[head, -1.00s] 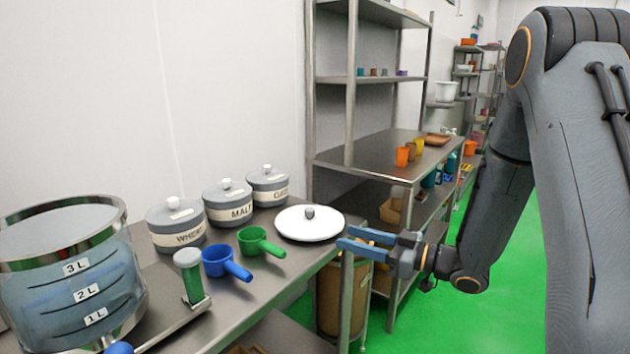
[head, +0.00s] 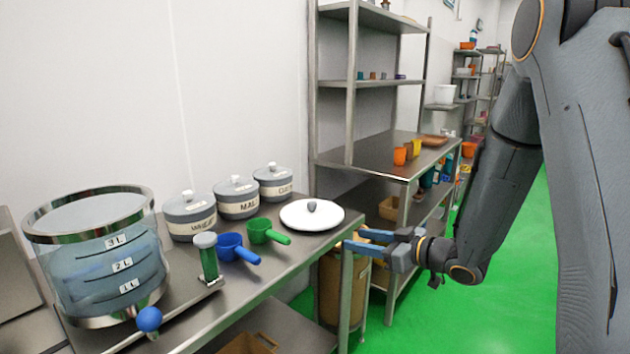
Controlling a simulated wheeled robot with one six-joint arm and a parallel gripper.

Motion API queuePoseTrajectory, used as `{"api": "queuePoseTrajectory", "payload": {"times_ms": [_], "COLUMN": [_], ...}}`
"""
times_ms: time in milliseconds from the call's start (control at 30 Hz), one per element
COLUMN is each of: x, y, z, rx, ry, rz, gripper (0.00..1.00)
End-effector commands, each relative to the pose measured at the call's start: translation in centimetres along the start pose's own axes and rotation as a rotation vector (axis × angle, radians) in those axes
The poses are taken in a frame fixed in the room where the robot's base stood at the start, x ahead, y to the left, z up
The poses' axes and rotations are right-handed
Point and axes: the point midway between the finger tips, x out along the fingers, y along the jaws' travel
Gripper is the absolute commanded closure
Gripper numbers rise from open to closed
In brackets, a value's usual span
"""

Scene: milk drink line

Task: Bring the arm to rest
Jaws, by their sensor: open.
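My gripper (head: 362,242) is at the end of my arm, which comes in from the right in the head view. Its blue fingers are apart and point left, with nothing seen between them. The fingertips appear near the right end of the steel counter (head: 215,313), just right of and below a white lid (head: 312,215) with a dark knob. I cannot tell whether the fingers touch the counter edge.
A steel shelf (head: 375,155) stands behind. Green floor (head: 500,300) is open below my arm.

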Motion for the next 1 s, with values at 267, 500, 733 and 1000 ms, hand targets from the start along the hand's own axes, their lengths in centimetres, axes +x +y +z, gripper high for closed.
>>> {"api": "queuePoseTrajectory", "payload": {"times_ms": [267, 500, 733, 1000], "x": [-2.4, -9.7, -18.2, -24.4], "y": [3.0, 2.4, -4.8, -15.1], "z": [1.2, 3.7, 5.4, 5.0], "rx": [0.022, 0.174, 0.428, 0.701], "ry": [-0.277, -0.639, -0.972, -1.23], "rz": [0.247, 0.485, 0.581, 0.531], "gripper": [0.59, 0.59, 0.59, 0.59]}}
